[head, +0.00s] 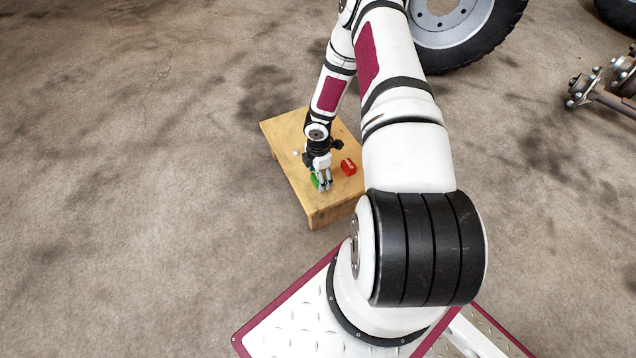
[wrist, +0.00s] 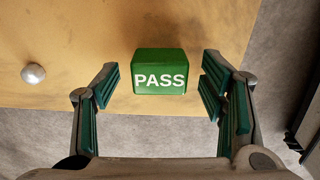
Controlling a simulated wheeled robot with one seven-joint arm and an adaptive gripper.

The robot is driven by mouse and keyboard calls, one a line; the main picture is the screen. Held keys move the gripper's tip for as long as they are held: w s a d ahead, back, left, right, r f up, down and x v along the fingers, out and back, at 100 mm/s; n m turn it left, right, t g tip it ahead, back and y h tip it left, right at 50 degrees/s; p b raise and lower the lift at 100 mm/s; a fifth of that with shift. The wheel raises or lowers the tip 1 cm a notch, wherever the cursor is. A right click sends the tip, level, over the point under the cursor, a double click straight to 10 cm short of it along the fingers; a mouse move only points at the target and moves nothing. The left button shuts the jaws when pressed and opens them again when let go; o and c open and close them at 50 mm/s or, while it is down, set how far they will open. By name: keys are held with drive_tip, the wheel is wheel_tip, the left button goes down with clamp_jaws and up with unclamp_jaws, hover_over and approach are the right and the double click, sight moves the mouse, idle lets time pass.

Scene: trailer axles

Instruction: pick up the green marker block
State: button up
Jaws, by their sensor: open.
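The green marker block (wrist: 160,72) sits on the wooden table and carries the white word PASS; it shows in the middle of the wrist view. In the head view the green block (head: 315,180) is partly hidden by my gripper (head: 324,186), which is low over the table. In the wrist view my gripper (wrist: 162,98) is open, with one finger on each side of the block. The fingers look apart from the block, with a gap on both sides. Nothing is held.
The small wooden table (head: 290,148) stands on a bare floor. A red block (head: 348,167) lies right of my gripper. A small silver ball (wrist: 33,73) lies left of the green block. A large wheel (head: 450,22) and an axle (head: 606,88) are farther back.

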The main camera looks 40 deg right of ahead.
drive_tip(key=shift+f, duration=0.4)
drive_tip(key=shift+r, duration=0.1)
drive_tip(key=c, duration=1.2)
drive_tip(key=shift+c, duration=0.2)
